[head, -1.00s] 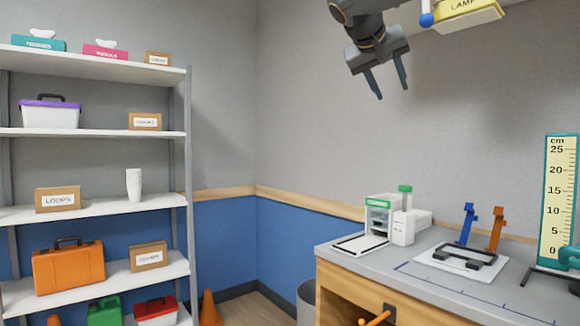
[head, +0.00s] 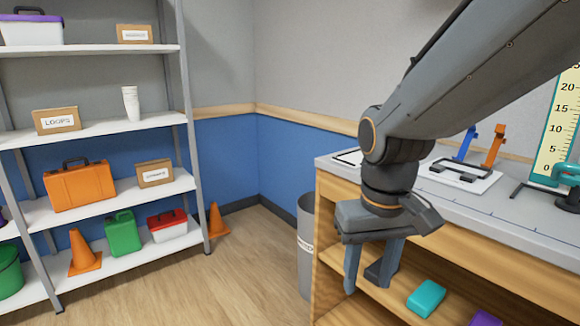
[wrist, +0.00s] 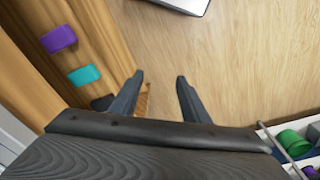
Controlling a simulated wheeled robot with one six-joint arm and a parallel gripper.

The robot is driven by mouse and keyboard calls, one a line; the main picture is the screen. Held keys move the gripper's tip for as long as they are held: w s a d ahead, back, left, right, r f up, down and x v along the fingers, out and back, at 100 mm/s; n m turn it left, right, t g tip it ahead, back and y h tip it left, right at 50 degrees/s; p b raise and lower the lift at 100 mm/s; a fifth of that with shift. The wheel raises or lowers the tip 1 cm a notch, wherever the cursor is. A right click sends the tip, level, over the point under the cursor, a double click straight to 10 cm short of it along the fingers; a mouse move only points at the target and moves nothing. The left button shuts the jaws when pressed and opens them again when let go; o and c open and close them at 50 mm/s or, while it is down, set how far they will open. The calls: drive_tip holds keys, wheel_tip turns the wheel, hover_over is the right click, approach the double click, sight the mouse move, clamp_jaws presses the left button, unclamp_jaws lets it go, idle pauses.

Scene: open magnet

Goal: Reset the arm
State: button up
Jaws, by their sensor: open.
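My gripper (head: 366,277) hangs from my arm in front of the wooden bench, fingers pointing down, with a gap between them. It is open and I see nothing held. In the wrist view my gripper (wrist: 158,88) shows both fingers apart over the wood floor. My arm hides part of the bench top in the head view.
The bench (head: 520,225) is close on the right, with a teal block (head: 427,298) and a purple block (head: 484,318) on its lower shelf. A grey bin (head: 306,250) stands behind my gripper. A loaded shelf rack (head: 95,132) is at left. Floor between is clear.

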drive_tip(key=s+f+g, duration=0.1)
drive_tip(key=s+f, duration=0.3)
drive_tip(key=s, duration=0.2)
drive_tip(key=d+r+m+p, duration=0.1)
drive_tip(key=d+r+p, duration=0.5)
drive_tip(key=p, duration=0.7)
drive_tip(key=shift+r+m, duration=0.4)
drive_tip(key=shift+r, duration=0.15)
drive_tip(key=shift+c, duration=0.3)
